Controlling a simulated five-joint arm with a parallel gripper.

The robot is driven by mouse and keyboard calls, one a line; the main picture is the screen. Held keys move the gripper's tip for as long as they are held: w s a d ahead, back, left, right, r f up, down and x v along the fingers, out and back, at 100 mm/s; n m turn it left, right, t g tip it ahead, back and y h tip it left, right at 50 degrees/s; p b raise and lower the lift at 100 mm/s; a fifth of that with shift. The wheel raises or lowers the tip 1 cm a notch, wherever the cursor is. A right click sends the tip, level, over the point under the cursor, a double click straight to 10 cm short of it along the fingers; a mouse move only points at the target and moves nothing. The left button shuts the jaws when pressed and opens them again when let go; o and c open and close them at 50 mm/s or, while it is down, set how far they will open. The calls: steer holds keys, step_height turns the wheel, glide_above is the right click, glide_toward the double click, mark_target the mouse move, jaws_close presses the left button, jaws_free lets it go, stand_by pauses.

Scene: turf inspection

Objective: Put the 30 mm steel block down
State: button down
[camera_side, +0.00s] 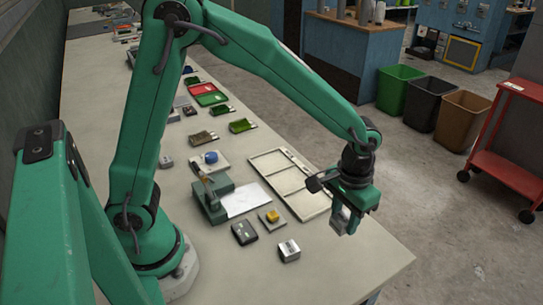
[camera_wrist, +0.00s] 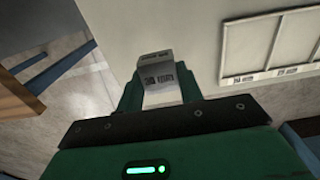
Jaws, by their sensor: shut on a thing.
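My gripper (camera_side: 345,215) is above the right side of the bench, near the lower right end of the divided tray (camera_side: 263,180). In the wrist view, my gripper (camera_wrist: 160,92) has its two green fingers shut on a grey steel block (camera_wrist: 158,69) with dark printing, too blurred to read. The fingers cover the block's sides. In the side view the held block is small and partly hidden by the fingers. Another steel block (camera_side: 289,250) with a printed face rests on the bench to the left of and below my gripper.
A black device (camera_side: 244,232), a small plate with a yellow knob (camera_side: 270,216) and a green fixture (camera_side: 212,202) stand left of the tray. The bench edge and floor lie close to the right. The bench's near right corner (camera_side: 375,258) is clear.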

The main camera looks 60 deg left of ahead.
steer(key=w+a+f, duration=0.2)
steer(key=w+a, duration=0.1)
steer(key=w+a+f, duration=0.3)
steer(key=shift+a+f, duration=0.1)
steer(key=shift+a, duration=0.1)
steer(key=shift+f, duration=0.1)
steer(key=shift+f, duration=1.85)
steer(key=shift+f, duration=0.15)
steer(key=c, duration=0.9)
jaws_free()
